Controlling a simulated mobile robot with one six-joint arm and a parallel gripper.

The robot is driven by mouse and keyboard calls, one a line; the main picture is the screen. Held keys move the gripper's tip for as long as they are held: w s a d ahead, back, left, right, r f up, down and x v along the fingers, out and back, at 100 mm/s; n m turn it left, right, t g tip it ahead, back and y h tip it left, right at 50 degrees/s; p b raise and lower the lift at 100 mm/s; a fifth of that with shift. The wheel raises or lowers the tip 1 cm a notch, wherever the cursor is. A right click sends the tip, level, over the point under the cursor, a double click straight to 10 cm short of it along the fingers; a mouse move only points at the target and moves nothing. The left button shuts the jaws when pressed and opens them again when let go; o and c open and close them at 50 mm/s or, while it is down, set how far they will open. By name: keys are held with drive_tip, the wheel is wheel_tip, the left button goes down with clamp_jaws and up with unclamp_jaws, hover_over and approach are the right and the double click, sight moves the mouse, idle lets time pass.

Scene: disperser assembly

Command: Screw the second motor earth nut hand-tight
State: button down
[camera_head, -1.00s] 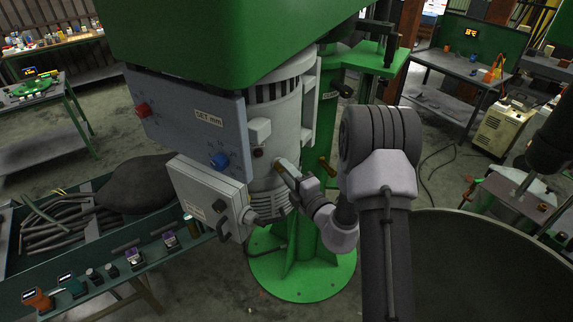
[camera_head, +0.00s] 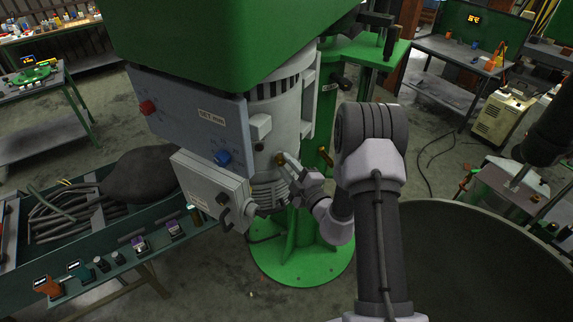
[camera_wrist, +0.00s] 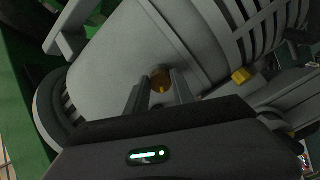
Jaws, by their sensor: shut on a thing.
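The motor (camera_head: 290,118) is a light grey finned cylinder standing upright on the green machine. In the wrist view the motor's smooth side (camera_wrist: 135,50) fills the upper middle. A small brass-coloured nut (camera_wrist: 161,79) sits against that side, between the tips of my gripper (camera_wrist: 160,88). In the head view my gripper (camera_head: 283,160) reaches the motor's side from the right, below the small grey box. The jaws are shut on the nut. Any stud or earth wire behind the nut is hidden or too small to tell.
A grey-blue control panel (camera_head: 190,115) with red and blue knobs and a grey switch box (camera_head: 208,188) stand close left of my gripper. A green bench with hoses (camera_head: 65,240) is at lower left.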

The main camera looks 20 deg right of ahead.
drive_tip(key=c, duration=1.1)
unclamp_jaws()
drive_tip(key=shift+s+d+f, duration=0.1)
drive_tip(key=shift+s, duration=0.35)
drive_tip(key=b+v, duration=0.4)
drive_tip(key=v, duration=1.2)
drive_tip(key=shift+s, duration=0.3)
